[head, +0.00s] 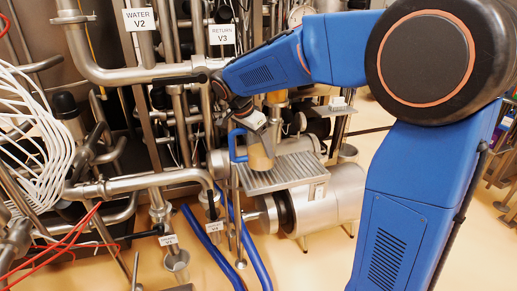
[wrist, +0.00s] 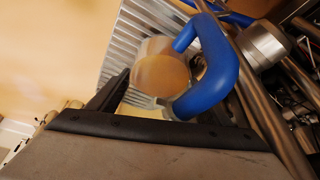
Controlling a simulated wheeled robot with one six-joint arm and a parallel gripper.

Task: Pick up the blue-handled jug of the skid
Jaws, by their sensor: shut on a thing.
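The jug (head: 261,158) is a tan, see-through vessel with a thick blue handle (head: 236,146) on its left side. It stands upright at the ribbed metal top of the skid (head: 285,172); whether its base touches the ribs I cannot tell. My gripper (head: 262,136) comes down from above and is shut on the jug's upper part. In the wrist view the jug (wrist: 160,82) sits between the dark fingers, with the blue handle (wrist: 217,65) curving out to the right. The fingertips are partly hidden by the jug.
Steel pipes and valves crowd the left and back, with labels "WATER V2" (head: 140,19) and "RETURN V3" (head: 222,35). White hoses (head: 35,125) hang at the far left. A steel motor cylinder (head: 325,200) lies under the skid top. Blue hoses (head: 255,250) run down to the tan floor.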

